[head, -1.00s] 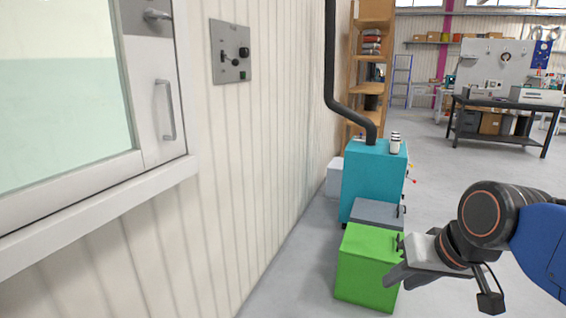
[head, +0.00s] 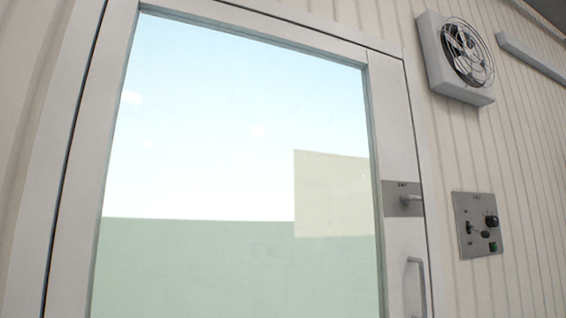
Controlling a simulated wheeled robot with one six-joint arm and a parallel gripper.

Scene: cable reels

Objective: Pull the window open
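The window (head: 240,215) fills the left and middle of the head view, a large glass pane in a pale frame. It looks shut in its frame. A small lever latch (head: 410,198) on a grey plate sits on the right side of the frame. A vertical grey pull handle (head: 419,285) is below the latch, its lower end near the bottom edge of the view. My gripper is not in view now.
A fan (head: 462,52) in a square grey housing is on the wall at upper right. A grey control panel (head: 479,225) with knobs is on the wall to the right of the window. The floor is out of view.

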